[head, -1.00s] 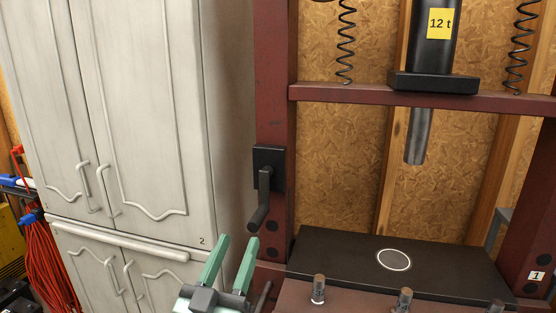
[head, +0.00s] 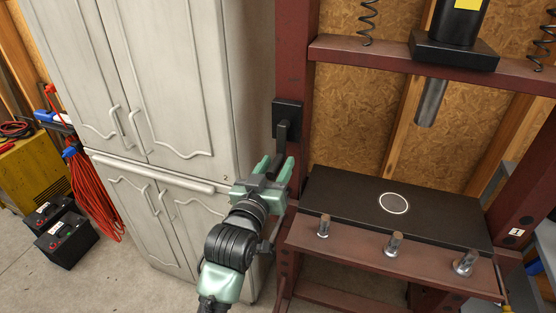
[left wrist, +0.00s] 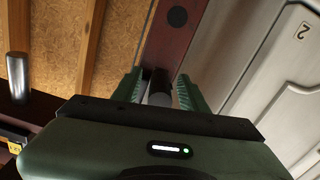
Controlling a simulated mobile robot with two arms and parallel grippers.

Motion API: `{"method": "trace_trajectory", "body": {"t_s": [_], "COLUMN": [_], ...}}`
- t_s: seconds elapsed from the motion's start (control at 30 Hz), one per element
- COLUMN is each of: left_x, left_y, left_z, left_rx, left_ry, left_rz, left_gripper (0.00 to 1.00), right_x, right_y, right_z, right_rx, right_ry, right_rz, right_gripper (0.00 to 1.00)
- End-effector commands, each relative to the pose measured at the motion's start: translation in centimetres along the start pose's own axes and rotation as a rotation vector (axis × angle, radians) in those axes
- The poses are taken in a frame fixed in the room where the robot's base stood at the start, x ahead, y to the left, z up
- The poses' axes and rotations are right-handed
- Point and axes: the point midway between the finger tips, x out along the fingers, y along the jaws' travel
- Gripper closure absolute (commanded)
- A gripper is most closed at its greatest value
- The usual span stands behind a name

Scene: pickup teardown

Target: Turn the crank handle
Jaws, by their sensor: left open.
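The black crank handle (head: 282,138) hangs down from its square mount (head: 287,113) on the left red post of the press. My left gripper (head: 277,164) is open at the lower end of the crank, with one finger on each side of the grip. In the left wrist view, the dark round grip of the crank handle (left wrist: 160,88) shows between the two green fingers of the left gripper (left wrist: 160,84). Whether a finger touches it I cannot tell. The lower part of the grip is hidden behind the gripper. My right gripper is not in view.
A pale cabinet (head: 185,85) stands close on the left of the post. The black press plate (head: 345,199) lies to the right, with several metal pins on the red beam (head: 355,250) in front. Batteries (head: 66,240) and a red cable (head: 95,195) are at the far left.

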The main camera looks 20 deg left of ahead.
Motion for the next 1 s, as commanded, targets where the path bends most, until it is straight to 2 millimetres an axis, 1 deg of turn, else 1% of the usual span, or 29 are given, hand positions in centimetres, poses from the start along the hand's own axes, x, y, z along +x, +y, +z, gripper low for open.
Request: {"method": "trace_trajectory", "body": {"t_s": [0.03, 0.13, 0.4, 0.47, 0.5, 0.57, 1.0], "left_x": [0.52, 1.05, 1.19, 1.18, 1.18, 1.17, 1.16], "left_y": [0.02, 0.01, 0.00, 0.00, 0.00, 0.00, -0.02], "left_z": [-0.10, -0.10, -0.05, -0.05, -0.05, -0.05, -0.06], "left_rx": [0.000, -0.001, -0.001, -0.001, -0.001, -0.001, -0.002], "left_ry": [0.001, 0.001, 0.001, 0.001, 0.001, 0.001, 0.001], "left_rz": [0.000, 0.000, 0.000, 0.000, 0.000, 0.000, 0.000], "left_gripper": [0.57, 0.57, 0.57, 0.73, 0.85, 1.00, 1.00], "right_x": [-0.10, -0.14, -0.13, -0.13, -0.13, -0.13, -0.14], "right_y": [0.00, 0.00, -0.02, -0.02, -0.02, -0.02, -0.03], "right_z": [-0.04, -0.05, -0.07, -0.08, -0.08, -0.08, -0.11], "right_rx": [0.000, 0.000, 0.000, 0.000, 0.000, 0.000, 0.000], "right_ry": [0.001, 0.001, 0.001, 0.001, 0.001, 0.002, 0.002], "right_rz": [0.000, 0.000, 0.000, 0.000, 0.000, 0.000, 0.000], "right_gripper": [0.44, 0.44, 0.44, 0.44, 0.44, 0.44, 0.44]}}
